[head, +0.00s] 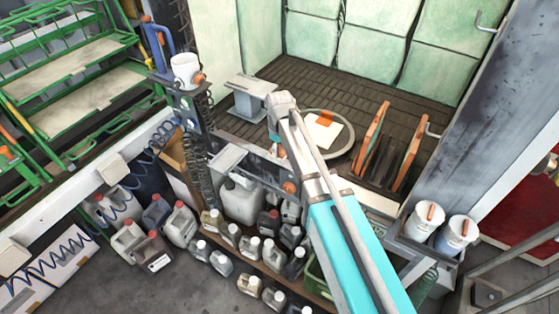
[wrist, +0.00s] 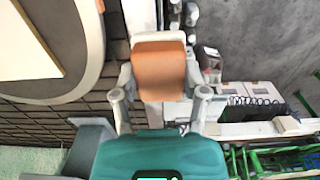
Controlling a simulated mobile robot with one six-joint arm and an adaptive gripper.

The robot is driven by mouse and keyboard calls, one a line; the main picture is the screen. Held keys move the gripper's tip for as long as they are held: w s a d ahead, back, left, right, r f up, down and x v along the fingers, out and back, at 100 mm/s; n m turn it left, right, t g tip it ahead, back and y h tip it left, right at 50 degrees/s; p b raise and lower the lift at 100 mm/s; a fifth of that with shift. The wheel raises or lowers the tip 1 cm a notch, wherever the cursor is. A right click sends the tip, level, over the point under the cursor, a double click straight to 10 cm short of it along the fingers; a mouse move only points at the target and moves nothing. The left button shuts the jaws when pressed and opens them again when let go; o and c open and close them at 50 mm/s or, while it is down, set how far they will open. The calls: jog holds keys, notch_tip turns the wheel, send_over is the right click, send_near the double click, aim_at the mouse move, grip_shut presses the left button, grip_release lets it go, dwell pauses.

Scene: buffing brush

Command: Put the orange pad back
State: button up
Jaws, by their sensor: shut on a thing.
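The orange pad (wrist: 158,70) is a small curved block held between the two fingers of my gripper (wrist: 160,98) in the wrist view. In the head view, my gripper (head: 275,145) is by the front left of a round plate, near the booth's front edge. My arm hides much of it, and I cannot make out the held pad there. The round plate (head: 340,153) has a pale rim and carries a white square (head: 315,137) with an orange piece (head: 325,118) at its far edge. The plate also shows at left in the wrist view (wrist: 88,82).
A grey pedestal (head: 250,85) stands left of the plate on the slatted floor. Two orange-edged boards (head: 372,140) lean upright at right. Two white buckets (head: 424,222) hang at the front right. Several jugs (head: 240,200) crowd the shelf below, and green steps (head: 70,70) stand left.

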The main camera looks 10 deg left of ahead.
aim_at(279, 150)
jog(key=shift+w+a+f+b, duration=0.1)
jog(key=shift+w+f+b, duration=0.3)
jog(key=shift+w+f, duration=0.25)
jog(key=shift+w+f+b, duration=0.3)
jog(key=shift+f+b, duration=1.7)
jog(key=shift+f, duration=0.15)
jog(key=o, duration=0.7)
jog(key=shift+o, duration=0.2)
notch_tip(279, 150, up, 12)
jog(key=p, duration=1.2)
